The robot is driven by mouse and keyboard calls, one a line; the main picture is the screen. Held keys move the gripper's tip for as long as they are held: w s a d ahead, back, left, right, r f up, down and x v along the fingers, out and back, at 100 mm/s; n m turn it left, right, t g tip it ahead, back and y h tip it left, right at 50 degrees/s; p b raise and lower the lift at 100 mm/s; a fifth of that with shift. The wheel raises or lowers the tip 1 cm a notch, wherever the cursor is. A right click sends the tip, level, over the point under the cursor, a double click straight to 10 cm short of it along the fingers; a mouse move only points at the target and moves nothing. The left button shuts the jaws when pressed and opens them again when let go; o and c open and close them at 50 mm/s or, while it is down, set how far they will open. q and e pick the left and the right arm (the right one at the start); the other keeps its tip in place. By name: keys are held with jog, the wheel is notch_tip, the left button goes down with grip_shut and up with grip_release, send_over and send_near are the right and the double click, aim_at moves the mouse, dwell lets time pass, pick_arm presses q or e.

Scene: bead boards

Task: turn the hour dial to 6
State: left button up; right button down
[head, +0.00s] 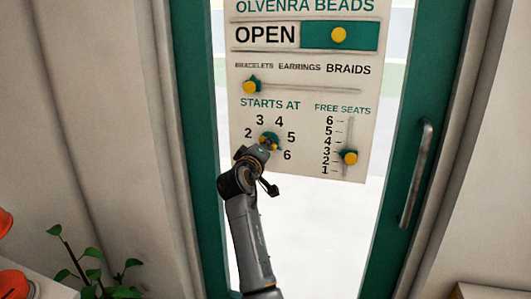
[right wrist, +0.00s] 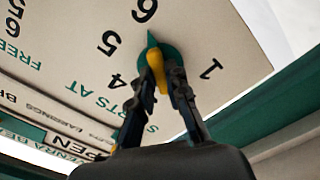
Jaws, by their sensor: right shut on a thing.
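The hour dial (head: 269,138) sits under "STARTS AT" on the white sign, ringed by numbers. In the right wrist view the dial is a green disc (right wrist: 176,52) with a yellow grip bar (right wrist: 156,66). Its green pointer tip points towards the 6 (right wrist: 145,10), apart from the 5. My right gripper (head: 263,148) is at the dial from below; in the right wrist view its fingers (right wrist: 162,78) are shut on the yellow bar. In the head view the gripper hides the dial's lower part and the 1. My left gripper is not in view.
The sign (head: 306,88) hangs on a glass door with a green frame (head: 400,150) and a handle (head: 416,172). Close by are the OPEN slider (head: 339,34), the bracelets slider (head: 250,87) and the free seats slider (head: 348,158). A plant (head: 93,270) stands at lower left.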

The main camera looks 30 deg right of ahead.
jog(key=shift+r+m, duration=0.25)
jog(key=shift+m, duration=0.25)
jog(key=c, duration=1.6)
grip_release()
jog(key=shift+o, duration=1.4)
jog(key=shift+w+f, duration=0.15)
jog(key=v, duration=0.7)
jog(key=shift+s+a, duration=0.15)
jog(key=shift+s, duration=0.1)
jog(key=shift+f, duration=0.1)
